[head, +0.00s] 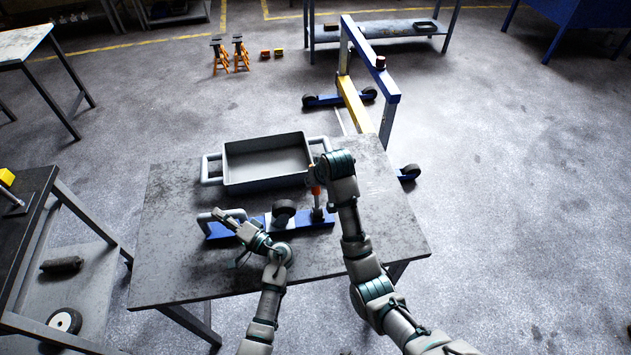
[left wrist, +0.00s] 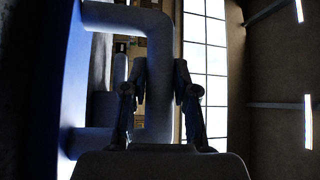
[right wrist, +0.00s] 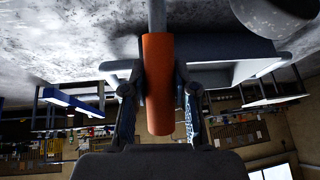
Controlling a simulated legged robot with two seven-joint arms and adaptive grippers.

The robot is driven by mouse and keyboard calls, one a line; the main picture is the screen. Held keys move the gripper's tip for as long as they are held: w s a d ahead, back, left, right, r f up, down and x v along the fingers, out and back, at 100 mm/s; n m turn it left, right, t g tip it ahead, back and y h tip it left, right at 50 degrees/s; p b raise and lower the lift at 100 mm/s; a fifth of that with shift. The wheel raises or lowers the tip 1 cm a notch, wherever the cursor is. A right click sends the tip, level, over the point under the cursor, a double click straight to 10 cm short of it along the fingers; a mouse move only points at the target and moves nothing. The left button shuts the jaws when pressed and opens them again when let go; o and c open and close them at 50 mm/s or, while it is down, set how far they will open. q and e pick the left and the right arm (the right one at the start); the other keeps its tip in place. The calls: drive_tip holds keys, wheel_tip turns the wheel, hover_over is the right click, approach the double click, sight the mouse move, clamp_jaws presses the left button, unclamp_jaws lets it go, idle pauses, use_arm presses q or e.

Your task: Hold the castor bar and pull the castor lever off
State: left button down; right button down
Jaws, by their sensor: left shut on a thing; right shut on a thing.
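The castor bar (head: 320,224) is a blue beam lying on the table, with dark castor wheels and a grey loop handle (head: 203,222) at its left end. My left gripper (head: 225,215) is shut on that handle; in the left wrist view the grey bent tube (left wrist: 160,50) passes between the fingers. The castor lever (right wrist: 158,75) has an orange grip on a thin grey rod. My right gripper (right wrist: 160,95) is shut around the orange grip. In the head view my right arm hides most of that gripper, and the lever (head: 316,190) shows only partly, near the bar's right end.
A grey tray (head: 265,184) with side handles stands on the table (head: 165,255) just behind the bar. A blue and yellow hoist (head: 388,85) stands on the floor behind. A dark trolley (head: 100,255) is at the left. The table's front left is bare.

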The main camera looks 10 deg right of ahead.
use_arm(q)
drive_tip(key=shift+d+f, duration=0.15)
drive_tip(key=shift+d, duration=0.1)
use_arm(e)
drive_tip(key=shift+s+a+f, duration=0.1)
drive_tip(key=shift+a+f, duration=0.15)
drive_tip(key=c, duration=0.9)
unclamp_jaws()
use_arm(q)
drive_tip(key=shift+a, duration=0.1)
use_arm(e)
drive_tip(key=shift+d+r, duration=0.1)
drive_tip(key=shift+d+r, duration=0.15)
drive_tip(key=shift+r, duration=0.1)
use_arm(q)
drive_tip(key=shift+a, duration=0.1)
use_arm(e)
drive_tip(key=v, duration=1.1)
drive_tip(key=shift+r, duration=0.15)
